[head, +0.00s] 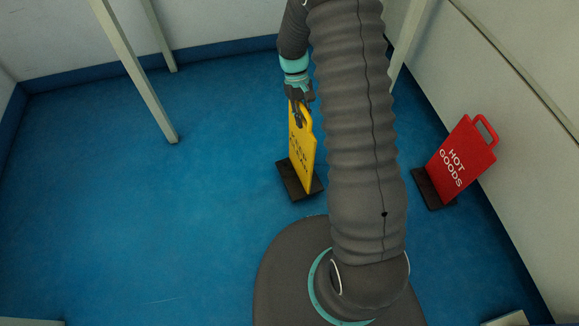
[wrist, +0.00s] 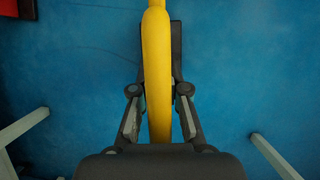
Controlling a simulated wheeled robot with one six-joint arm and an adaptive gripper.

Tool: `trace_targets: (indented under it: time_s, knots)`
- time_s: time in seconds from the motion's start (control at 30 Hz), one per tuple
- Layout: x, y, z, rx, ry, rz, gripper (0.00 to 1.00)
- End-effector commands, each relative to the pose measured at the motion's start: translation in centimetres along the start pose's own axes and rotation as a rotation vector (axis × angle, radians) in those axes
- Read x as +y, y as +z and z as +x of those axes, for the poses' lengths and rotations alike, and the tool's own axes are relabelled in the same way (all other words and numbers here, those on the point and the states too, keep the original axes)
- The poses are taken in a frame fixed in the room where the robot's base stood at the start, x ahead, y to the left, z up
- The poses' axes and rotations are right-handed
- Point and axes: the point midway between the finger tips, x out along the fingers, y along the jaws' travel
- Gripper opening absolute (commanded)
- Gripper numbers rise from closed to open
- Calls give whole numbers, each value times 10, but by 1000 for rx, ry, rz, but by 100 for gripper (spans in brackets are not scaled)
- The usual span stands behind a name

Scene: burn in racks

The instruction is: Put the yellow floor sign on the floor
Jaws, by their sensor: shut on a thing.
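The yellow floor sign (head: 302,152) stands upright on its dark base (head: 297,182) in the head view, left of my arm. My gripper (head: 298,108) is at the top of the sign, shut on its handle. In the wrist view the sign's yellow top (wrist: 156,60) runs between the two fingers of my gripper (wrist: 158,112). Its dark base shows beneath it. The base looks at or close to the blue floor (head: 200,230); I cannot tell if it touches.
A red "HOT GOODS" sign (head: 461,158) stands on the right near the white wall. Pale legs (head: 140,75) of a rack or table come down at the upper left. The blue floor at left is clear.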

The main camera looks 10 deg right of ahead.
Motion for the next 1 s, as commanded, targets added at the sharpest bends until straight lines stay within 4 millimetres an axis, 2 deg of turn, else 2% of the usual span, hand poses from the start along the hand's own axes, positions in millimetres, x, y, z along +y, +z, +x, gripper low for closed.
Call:
trace_targets:
  time_s: [0.6, 0.8, 1.0]
  knots:
    - [74, 16, -54, 1, 416, -994, 0]
    - [88, 21, -66, 0, 500, -1201, 0]
    - [92, 21, -71, 0, 534, -1286, 0]
